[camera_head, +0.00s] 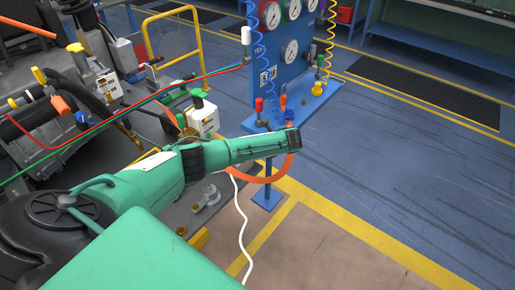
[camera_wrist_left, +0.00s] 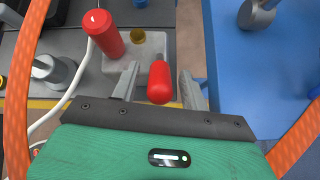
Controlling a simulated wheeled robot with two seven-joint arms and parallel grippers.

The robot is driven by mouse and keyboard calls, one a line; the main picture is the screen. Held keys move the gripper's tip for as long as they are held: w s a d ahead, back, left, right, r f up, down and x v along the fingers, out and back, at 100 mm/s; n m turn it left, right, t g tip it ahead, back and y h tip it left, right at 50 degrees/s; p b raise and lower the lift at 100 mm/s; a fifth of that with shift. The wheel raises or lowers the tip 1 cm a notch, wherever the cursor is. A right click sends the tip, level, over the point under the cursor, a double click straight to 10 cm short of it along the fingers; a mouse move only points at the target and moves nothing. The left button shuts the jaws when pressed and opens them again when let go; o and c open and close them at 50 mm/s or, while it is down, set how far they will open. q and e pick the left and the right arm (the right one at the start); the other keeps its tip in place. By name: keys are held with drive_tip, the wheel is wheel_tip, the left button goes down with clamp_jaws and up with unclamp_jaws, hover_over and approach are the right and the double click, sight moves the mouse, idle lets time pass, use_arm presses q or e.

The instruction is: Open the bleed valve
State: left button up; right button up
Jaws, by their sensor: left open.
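A red rounded lever grip (camera_wrist_left: 160,82), which may be the bleed valve's handle, shows in the left wrist view. It lies between the fingers of my left gripper (camera_wrist_left: 158,88), which are apart with a visible gap on the left side. I cannot tell whether the right finger touches it. My right gripper is not in view.
Orange hose (camera_wrist_left: 20,90) loops past both sides of my wrist. Red, orange and yellow fittings stand on the stand's shelf (camera_head: 318,102). A white cord (camera_head: 242,230) hangs below my arm. The floor at right is clear.

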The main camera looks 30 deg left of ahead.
use_arm(q)
drive_tip(key=b+v, duration=0.3)
drive_tip(key=v, duration=1)
drive_tip(key=shift+d+r, duration=0.2)
drive_tip(key=shift+d, duration=0.1)
drive_tip(key=shift+f, duration=0.1)
